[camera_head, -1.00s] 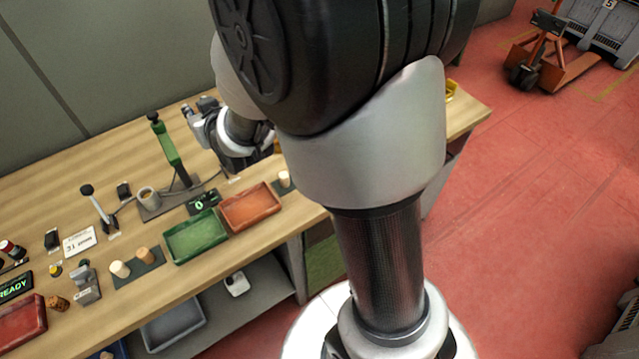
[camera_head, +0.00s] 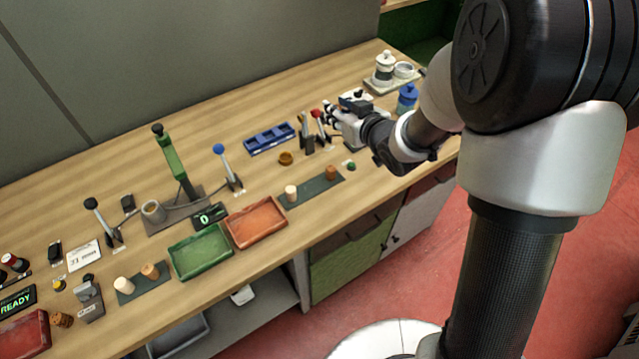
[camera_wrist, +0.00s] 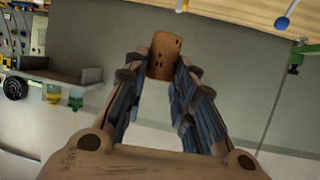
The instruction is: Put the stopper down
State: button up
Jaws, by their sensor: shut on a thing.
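My gripper (camera_head: 335,115) is over the right part of the bench in the head view, pointing left. In the wrist view my gripper (camera_wrist: 162,75) is shut on a brown cork stopper (camera_wrist: 166,52) with dark pits, held at its fingertips. The stopper is clear of any surface there. In the head view I cannot make out the held stopper. A dark mat (camera_head: 312,188) lies in front of and left of my gripper. It bears a pale stopper (camera_head: 291,192) and a brown stopper (camera_head: 331,172).
A blue compartment tray (camera_head: 270,129), an orange tray (camera_head: 258,240) and a green tray (camera_head: 200,252) lie further left. A white canister (camera_head: 384,66) and a blue container (camera_head: 407,96) stand at the right.

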jog(key=s+a+f+n+g+y, duration=0.2)
jog(key=s+a+f+n+y, duration=0.1)
jog(key=a+f, duration=0.25)
jog(key=b, duration=0.5)
send_over(315, 191)
jog(key=shift+y, duration=0.3)
jog(key=shift+f, duration=8.95)
jog(key=shift+s, duration=0.1)
jog(key=shift+f+n, duration=0.15)
jog(key=shift+n, duration=0.15)
jog(key=shift+o, duration=1.2)
jog(key=o, duration=0.5)
jog(key=shift+c, duration=0.2)
